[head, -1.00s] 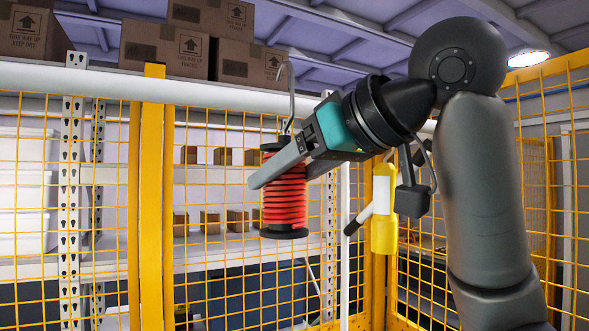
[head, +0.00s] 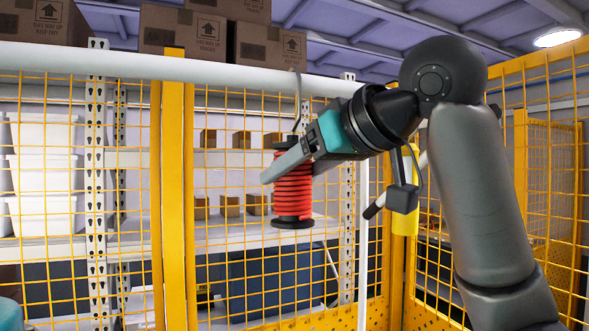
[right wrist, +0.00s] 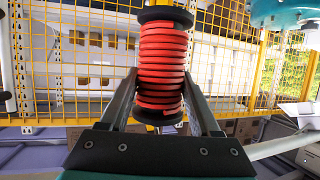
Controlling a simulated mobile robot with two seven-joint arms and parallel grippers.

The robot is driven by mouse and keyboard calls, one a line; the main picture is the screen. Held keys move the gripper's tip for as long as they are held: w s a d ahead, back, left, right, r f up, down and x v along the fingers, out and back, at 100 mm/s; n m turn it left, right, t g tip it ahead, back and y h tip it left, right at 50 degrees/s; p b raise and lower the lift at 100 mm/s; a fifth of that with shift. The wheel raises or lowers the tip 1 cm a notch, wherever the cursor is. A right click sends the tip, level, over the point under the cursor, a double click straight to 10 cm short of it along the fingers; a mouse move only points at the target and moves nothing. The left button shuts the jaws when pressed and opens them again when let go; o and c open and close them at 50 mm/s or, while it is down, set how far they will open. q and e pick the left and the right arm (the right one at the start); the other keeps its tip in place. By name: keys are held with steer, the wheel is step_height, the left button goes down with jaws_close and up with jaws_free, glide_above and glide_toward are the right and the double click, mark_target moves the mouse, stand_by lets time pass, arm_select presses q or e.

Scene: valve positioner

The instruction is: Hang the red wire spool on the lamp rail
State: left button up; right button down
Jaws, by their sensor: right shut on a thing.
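The red wire spool (head: 293,186) has black end flanges and hangs upright below a thin grey hook (head: 299,104). My right gripper (head: 275,172) is shut on the spool, with one finger across its near side. In the right wrist view the red coils (right wrist: 161,68) sit between the two fingers. The white horizontal rail (head: 130,63) runs across the top of the head view. The hook's top overlaps the rail in the picture; I cannot tell whether it is over the rail or in front of it. My left gripper's fingers are not visible.
A yellow mesh fence with a thick post (head: 173,200) stands below the rail. Behind it are shelves with small boxes and white bins (head: 45,175). Cardboard boxes (head: 185,32) sit above and behind the rail. A yellow cylinder (head: 404,215) is right of the spool.

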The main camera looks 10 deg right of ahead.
jaws_free()
stand_by(0.3)
steer(key=shift+s, duration=0.1)
